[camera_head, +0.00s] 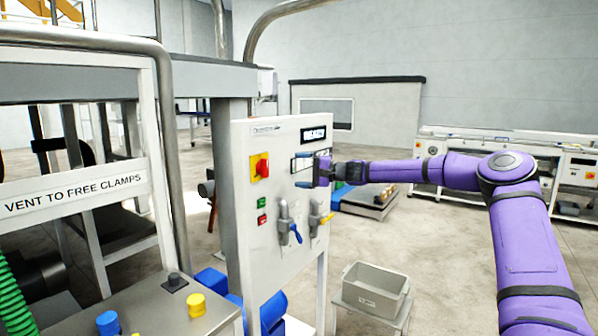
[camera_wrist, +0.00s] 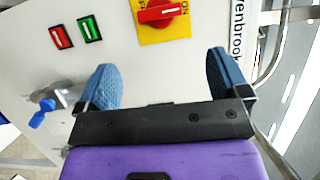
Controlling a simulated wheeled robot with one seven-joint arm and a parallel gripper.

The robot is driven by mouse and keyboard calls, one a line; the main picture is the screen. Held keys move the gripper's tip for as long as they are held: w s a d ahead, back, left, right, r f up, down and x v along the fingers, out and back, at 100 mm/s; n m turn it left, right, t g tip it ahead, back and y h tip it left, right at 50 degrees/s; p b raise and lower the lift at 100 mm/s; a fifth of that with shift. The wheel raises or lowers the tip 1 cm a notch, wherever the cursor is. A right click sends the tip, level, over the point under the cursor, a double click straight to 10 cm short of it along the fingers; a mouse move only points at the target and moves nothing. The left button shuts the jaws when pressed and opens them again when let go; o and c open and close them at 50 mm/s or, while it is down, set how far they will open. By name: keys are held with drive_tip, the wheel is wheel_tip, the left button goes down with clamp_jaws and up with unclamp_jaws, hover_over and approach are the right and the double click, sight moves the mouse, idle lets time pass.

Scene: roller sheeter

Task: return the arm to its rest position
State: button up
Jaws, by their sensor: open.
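My purple arm (camera_head: 425,171) reaches left across the head view toward a white control panel (camera_head: 265,135). My gripper (camera_head: 303,170) is at the panel's right part, below the small display (camera_head: 313,134). In the wrist view my gripper (camera_wrist: 160,68) has its two blue fingers wide apart, with nothing between them but the panel face behind. I cannot tell if the fingertips touch the panel. The red rotary switch (camera_head: 262,166) on its yellow plate is left of my gripper, and it also shows in the wrist view (camera_wrist: 160,12).
Below my gripper, a blue-handled valve (camera_head: 295,234) and a yellow-handled valve (camera_head: 325,219) stick out from the panel. A grey bin (camera_head: 375,290) stands on a low stand at lower right. A steel console (camera_head: 160,310) with buttons is at lower left. Open floor lies behind my arm.

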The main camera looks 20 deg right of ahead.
idle(0.5)
drive_tip(key=s+a+f+n+g+h, duration=0.3)
drive_tip(key=s+a+n+g+h, duration=0.4)
drive_tip(key=s+a, duration=1.05)
drive_tip(key=s+d+r+t+h, duration=0.1)
drive_tip(key=s+d, duration=0.3)
drive_tip(key=s, duration=0.9)
drive_tip(key=s+d+r+h, duration=0.3)
drive_tip(key=s+d+h, duration=0.1)
drive_tip(key=s, duration=0.9)
drive_tip(key=s+d+r+t+h, duration=0.1)
drive_tip(key=s+d, duration=0.5)
drive_tip(key=s, duration=0.8)
drive_tip(key=shift+r+t+h, duration=0.3)
drive_tip(key=shift+r+h, duration=0.6)
drive_tip(key=shift+h, duration=0.2)
